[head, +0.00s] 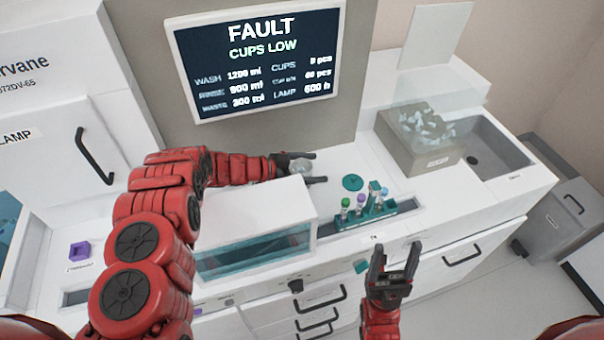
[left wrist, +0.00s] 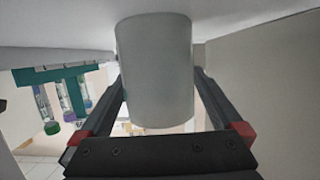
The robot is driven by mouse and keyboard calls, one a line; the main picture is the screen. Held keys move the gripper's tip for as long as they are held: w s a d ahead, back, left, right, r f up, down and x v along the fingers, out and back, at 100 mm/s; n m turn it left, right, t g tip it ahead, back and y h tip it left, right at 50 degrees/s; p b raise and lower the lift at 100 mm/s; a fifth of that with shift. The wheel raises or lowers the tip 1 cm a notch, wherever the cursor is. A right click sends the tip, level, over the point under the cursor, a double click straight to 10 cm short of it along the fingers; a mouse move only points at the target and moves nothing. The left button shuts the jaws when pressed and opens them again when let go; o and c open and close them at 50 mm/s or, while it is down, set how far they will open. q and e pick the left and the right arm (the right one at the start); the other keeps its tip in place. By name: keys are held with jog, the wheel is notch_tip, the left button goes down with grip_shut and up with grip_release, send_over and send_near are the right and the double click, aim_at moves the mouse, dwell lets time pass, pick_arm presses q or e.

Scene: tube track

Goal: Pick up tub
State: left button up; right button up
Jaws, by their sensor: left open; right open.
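The tub is a pale grey-white cylinder, upright on the white counter; in the head view (head: 301,166) it is small and partly hidden by my left gripper. It also shows large in the left wrist view (left wrist: 155,70), which appears upside down. My left gripper (head: 319,168) is open, with one finger on each side of the tub. I cannot tell whether either finger touches it. My right gripper (head: 395,250) is open and empty, in front of the counter near the drawers.
A teal rack (head: 366,216) with several capped tubes stands right of the tub, with a teal disc (head: 352,183) behind it. A grey bin (head: 420,145) and a sink (head: 480,160) are at the right. A teal-windowed white box (head: 255,245) stands in front of my left forearm. A screen (head: 258,60) reads "FAULT, CUPS LOW".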

pick_arm(q)
jog(key=shift+c, duration=0.2)
jog(key=c, duration=1.3)
